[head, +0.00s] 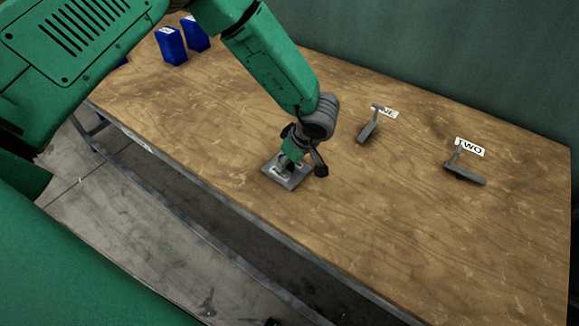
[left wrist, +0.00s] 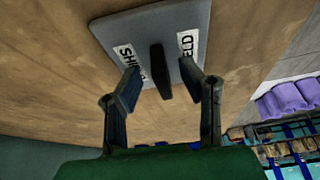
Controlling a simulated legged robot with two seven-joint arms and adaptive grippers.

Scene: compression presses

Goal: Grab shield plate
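The shield plate (head: 272,172) is a grey square plate lying flat on the wooden table near its front edge. In the left wrist view the plate (left wrist: 215,20) carries white labels and a dark upright handle (left wrist: 160,72) in its middle. My left gripper (head: 287,166) is directly over the plate, pointing down. In the left wrist view my left gripper (left wrist: 161,84) is open, with one finger on each side of the handle and a gap on both sides. My right gripper is not in view.
Two grey handled pieces stand farther right on the table (head: 420,250), one by a partly hidden label (head: 386,113), the other (head: 465,175) by a label reading TWO (head: 470,148). Blue boxes (head: 172,46) stand at the far left.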

